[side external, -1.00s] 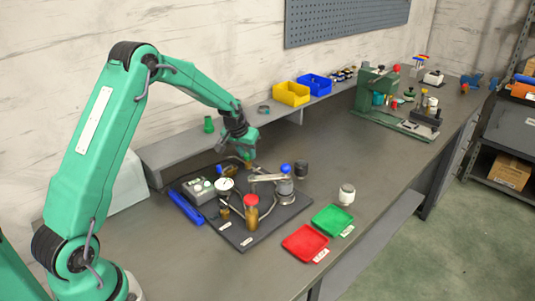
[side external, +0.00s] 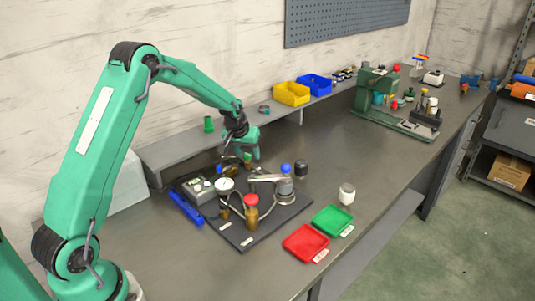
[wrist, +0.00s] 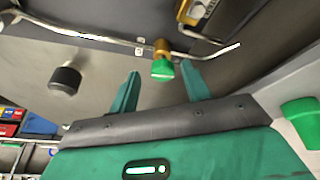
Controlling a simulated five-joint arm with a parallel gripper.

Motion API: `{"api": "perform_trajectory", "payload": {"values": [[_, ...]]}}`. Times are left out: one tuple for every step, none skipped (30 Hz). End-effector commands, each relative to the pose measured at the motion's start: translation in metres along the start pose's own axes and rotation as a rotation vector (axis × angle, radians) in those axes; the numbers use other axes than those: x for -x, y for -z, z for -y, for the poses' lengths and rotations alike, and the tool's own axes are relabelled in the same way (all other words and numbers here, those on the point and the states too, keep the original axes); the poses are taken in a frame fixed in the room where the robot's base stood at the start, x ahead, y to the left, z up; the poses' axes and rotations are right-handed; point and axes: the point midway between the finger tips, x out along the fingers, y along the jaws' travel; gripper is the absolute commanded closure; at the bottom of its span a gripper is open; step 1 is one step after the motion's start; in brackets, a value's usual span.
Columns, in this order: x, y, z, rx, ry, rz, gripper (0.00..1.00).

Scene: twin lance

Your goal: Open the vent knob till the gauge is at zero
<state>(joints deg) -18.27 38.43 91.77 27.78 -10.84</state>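My gripper (wrist: 160,75) is open, one green finger on each side of this knob, with visible gaps. In the side view my gripper (side external: 250,150) hangs over the back of the dark fixture plate (side external: 228,234). The round white gauge (side external: 224,184) stands at the plate's left; its needle is too small to read.
A red-topped brass cylinder (side external: 251,208), a silver cylinder with a lever (side external: 284,190) and a grey button box (side external: 200,190) stand close by. A black cylinder (side external: 301,167) is behind right. A red tray (side external: 305,243) and a green tray (side external: 333,220) lie in front.

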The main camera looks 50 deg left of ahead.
Motion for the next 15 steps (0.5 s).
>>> {"api": "perform_trajectory", "payload": {"values": [[0.000,0.000,0.001,0.001,0.000,-0.001,0.52],[0.000,0.000,0.001,0.001,0.000,-0.001,0.52],[0.001,0.000,0.001,0.001,0.000,-0.001,0.52],[0.001,0.001,0.001,0.001,0.000,-0.001,0.52],[0.002,0.001,0.001,0.001,0.000,-0.001,0.52],[0.003,0.001,0.001,0.001,0.000,-0.001,0.52],[0.005,0.001,0.001,0.001,0.000,-0.002,0.52],[0.006,0.001,0.001,0.001,0.000,-0.002,0.52],[0.009,0.001,0.001,0.001,0.000,-0.002,0.52],[0.011,0.001,0.001,0.001,0.000,-0.003,0.52],[0.014,0.001,0.001,0.001,0.000,-0.003,0.52],[0.017,0.001,0.001,0.001,0.000,-0.003,0.52],[0.020,0.001,0.001,0.001,0.000,-0.002,0.52],[0.023,0.001,0.001,0.001,0.000,-0.002,0.52],[0.028,0.001,0.001,0.001,0.000,-0.003,0.52]]}}
